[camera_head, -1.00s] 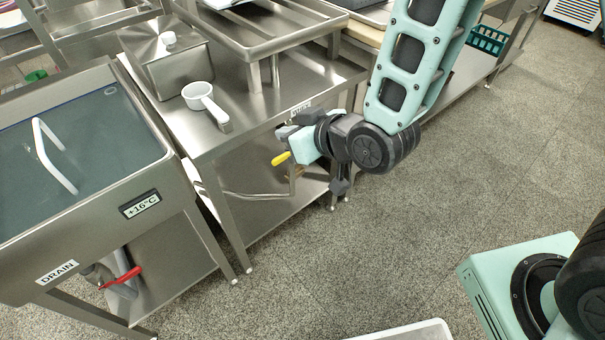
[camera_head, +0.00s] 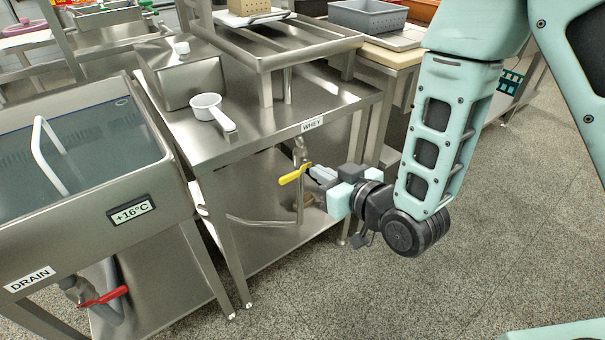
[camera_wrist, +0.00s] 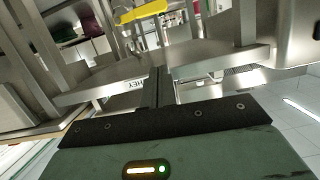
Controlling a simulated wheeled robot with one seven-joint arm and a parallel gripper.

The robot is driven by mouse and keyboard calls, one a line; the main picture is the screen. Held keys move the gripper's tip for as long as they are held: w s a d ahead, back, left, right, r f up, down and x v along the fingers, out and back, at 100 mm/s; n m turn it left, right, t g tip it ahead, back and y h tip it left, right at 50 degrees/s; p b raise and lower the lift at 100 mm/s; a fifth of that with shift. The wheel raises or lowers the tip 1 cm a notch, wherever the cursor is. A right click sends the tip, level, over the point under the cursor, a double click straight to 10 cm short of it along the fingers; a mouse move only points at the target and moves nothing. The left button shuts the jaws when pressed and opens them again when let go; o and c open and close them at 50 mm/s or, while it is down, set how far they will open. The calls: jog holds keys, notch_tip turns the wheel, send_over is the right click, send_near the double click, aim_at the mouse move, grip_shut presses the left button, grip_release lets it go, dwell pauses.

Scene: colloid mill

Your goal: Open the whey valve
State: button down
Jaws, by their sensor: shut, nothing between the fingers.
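The whey valve has a yellow lever handle (camera_head: 292,175) and sits under the table edge below the WHEY label (camera_head: 312,124). The lever lies nearly level and points left from the valve's metal body. My gripper (camera_head: 314,173) is shut and empty, just right of the lever's right end. I cannot tell whether the fingertips touch the valve. In the wrist view the yellow lever (camera_wrist: 143,11) shows at the top, ahead of my closed fingers (camera_wrist: 158,75). Part of the label (camera_wrist: 134,85) shows beside them.
A steel table (camera_head: 255,120) carries a white dipper (camera_head: 212,110), a lidded steel box (camera_head: 185,72) and a slatted stand (camera_head: 285,43). A water-filled tank (camera_head: 75,150) stands left, with a red-handled drain valve (camera_head: 104,296) below. The floor (camera_head: 440,285) at right is clear.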

jog(key=b, duration=0.1)
send_over(294, 175)
jog(key=s, duration=0.2)
notch_tip(294, 175, down, 2)
notch_tip(294, 175, down, 4)
jog(key=shift+f+b, duration=0.15)
jog(key=shift+b, duration=0.7)
jog(key=shift+f, duration=0.1)
jog(key=shift+f+n, duration=0.15)
jog(key=shift+n, duration=0.15)
